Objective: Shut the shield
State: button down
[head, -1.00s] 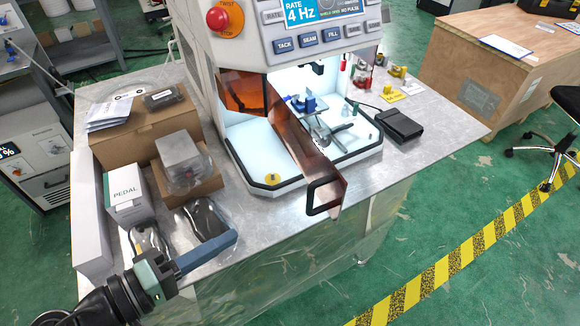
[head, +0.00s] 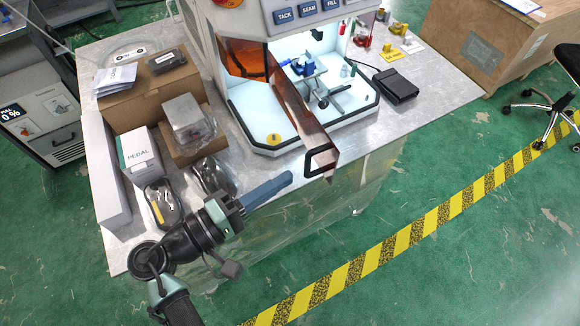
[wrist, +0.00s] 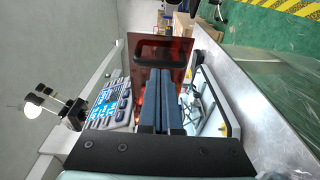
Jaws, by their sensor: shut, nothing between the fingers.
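The shield (head: 300,112) is a see-through amber-brown panel on the front of the white machine. It stands swung out, its free end near the bench's front edge, leaving the lit chamber open to view. Its black loop handle (head: 320,162) is at that free end.
A black pedal (head: 395,84) lies to the right. The green floor (head: 440,270) in front is open, crossed by yellow-black tape (head: 400,252).

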jog(key=shift+x, duration=1.35)
jog(key=shift+d+p, duration=0.15)
jog(key=shift+p, duration=0.15)
